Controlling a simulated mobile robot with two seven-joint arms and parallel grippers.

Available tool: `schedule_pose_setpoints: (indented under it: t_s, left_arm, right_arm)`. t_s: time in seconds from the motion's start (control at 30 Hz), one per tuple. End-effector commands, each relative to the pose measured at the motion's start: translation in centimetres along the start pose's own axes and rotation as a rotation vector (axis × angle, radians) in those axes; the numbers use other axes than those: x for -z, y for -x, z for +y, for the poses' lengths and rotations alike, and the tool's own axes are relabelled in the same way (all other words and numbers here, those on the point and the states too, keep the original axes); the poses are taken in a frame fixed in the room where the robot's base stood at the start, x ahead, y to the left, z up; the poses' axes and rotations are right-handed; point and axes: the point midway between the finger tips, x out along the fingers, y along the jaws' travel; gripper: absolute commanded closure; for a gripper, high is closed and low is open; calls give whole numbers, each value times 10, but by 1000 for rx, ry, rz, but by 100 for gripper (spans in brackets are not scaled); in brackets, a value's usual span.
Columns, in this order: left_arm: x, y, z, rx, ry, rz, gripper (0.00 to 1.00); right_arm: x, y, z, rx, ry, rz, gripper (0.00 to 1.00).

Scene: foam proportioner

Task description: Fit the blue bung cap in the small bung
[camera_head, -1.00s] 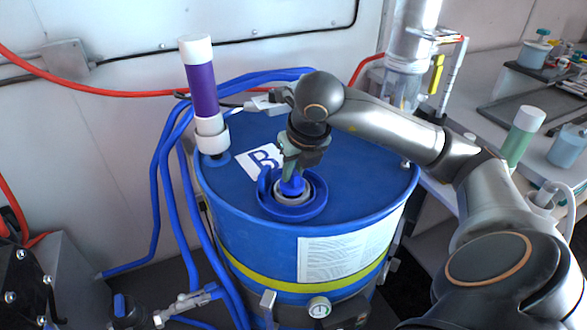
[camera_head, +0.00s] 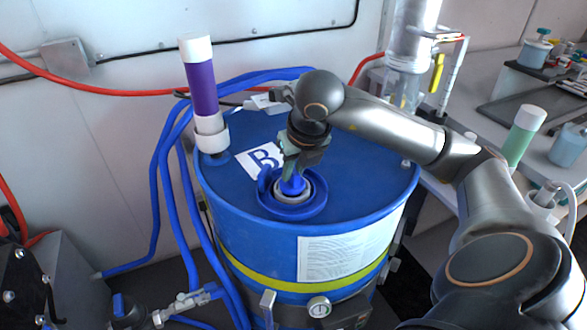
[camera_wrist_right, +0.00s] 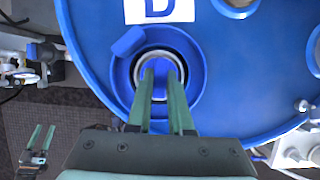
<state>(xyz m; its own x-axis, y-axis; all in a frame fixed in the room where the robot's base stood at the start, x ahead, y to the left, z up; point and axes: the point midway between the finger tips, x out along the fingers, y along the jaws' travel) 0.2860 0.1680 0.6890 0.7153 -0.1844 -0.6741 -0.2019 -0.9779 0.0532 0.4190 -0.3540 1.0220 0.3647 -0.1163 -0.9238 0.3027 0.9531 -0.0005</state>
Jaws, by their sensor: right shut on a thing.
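My right gripper (camera_head: 291,180) points down over the blue drum (camera_head: 232,190) and is shut on the blue bung cap (camera_head: 293,187). In the right wrist view the green fingers (camera_wrist_right: 162,82) hold the blue cap (camera_wrist_right: 160,67) between their tips. The cap is at the small bung, a pale ring (camera_head: 306,193) inside a raised blue collar (camera_head: 266,205). The ring also shows around the cap in the right wrist view (camera_wrist_right: 160,53). I cannot tell how deep the cap sits. My left gripper (camera_wrist_right: 40,137) is open and empty, low beside the drum.
A purple tube with white ends (camera_head: 203,90) stands on the drum's left rim. Blue hoses (camera_head: 160,175) run behind and left of the drum. A white label (camera_head: 260,161) lies behind the bung. A bench with bottles (camera_head: 567,146) is at the right.

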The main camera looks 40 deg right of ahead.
Motion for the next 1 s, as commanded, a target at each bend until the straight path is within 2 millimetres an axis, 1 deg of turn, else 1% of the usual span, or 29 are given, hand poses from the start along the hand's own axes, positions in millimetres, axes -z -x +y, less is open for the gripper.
schedule_pose_setpoints:
  t_s: [0.47, 0.5, 0.57, 0.6, 0.83, 1.0]
  left_arm:
    - [-8, -7, 0, 0, 0, 0, 33]
    - [-7, -6, 0, 0, 0, 0, 33]
    - [-7, -6, 0, 0, 0, 0, 33]
    - [-7, -6, 0, 0, 0, 0, 33]
    - [-6, -6, 0, 0, 0, 0, 33]
    - [0, 0, 0, 0, 0, 0, 33]
  right_arm:
    - [4, -10, 0, 0, 0, 0, 100]
    - [4, -9, 0, 0, 0, 0, 77]
    - [4, -9, 0, 0, 0, 0, 70]
    - [4, -9, 0, 0, 0, 0, 69]
    - [4, -8, 0, 0, 0, 0, 69]
    - [2, 5, 0, 0, 0, -1, 69]
